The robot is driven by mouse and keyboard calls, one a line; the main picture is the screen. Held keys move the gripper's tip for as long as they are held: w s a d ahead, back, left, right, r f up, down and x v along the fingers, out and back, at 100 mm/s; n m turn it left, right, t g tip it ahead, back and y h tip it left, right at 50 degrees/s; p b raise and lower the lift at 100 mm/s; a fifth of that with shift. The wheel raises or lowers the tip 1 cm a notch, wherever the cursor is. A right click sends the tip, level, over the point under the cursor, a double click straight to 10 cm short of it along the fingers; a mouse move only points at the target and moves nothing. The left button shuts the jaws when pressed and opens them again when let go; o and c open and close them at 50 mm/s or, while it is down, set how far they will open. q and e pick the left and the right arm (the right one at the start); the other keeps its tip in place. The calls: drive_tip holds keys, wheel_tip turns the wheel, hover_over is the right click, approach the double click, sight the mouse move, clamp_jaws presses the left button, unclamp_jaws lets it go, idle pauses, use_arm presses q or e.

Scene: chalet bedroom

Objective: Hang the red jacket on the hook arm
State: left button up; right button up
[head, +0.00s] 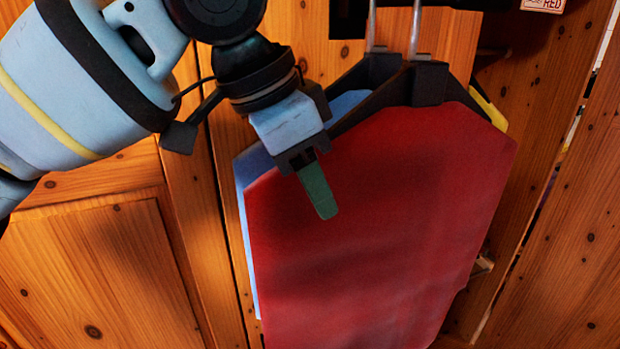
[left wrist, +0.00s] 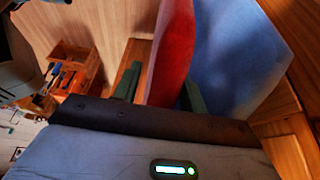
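The red jacket (head: 380,230) hangs as a flat, slightly tilted panel in the middle of the head view. A dark hanger (head: 430,82) is at its top, and the upper end is out of frame. My left gripper (head: 318,190) is at the jacket's upper left edge, with one green finger lying across its front. In the left wrist view, the red jacket (left wrist: 170,55) stands between the two green fingers, which are close on both sides. The gripper looks shut on it. I cannot make out the hook arm. My right gripper is not in view.
A blue garment (head: 247,185) hangs close behind the red jacket and fills much of the left wrist view (left wrist: 235,55). A bit of yellow (head: 488,108) shows behind the right shoulder. Wooden panels (head: 100,270) surround the garments. Two metal hanger hooks (head: 415,30) rise at the top.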

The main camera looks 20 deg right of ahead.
use_arm(q)
drive_tip(key=shift+o, duration=0.2)
drive_tip(key=shift+f, duration=0.15)
drive_tip(key=v, duration=0.8)
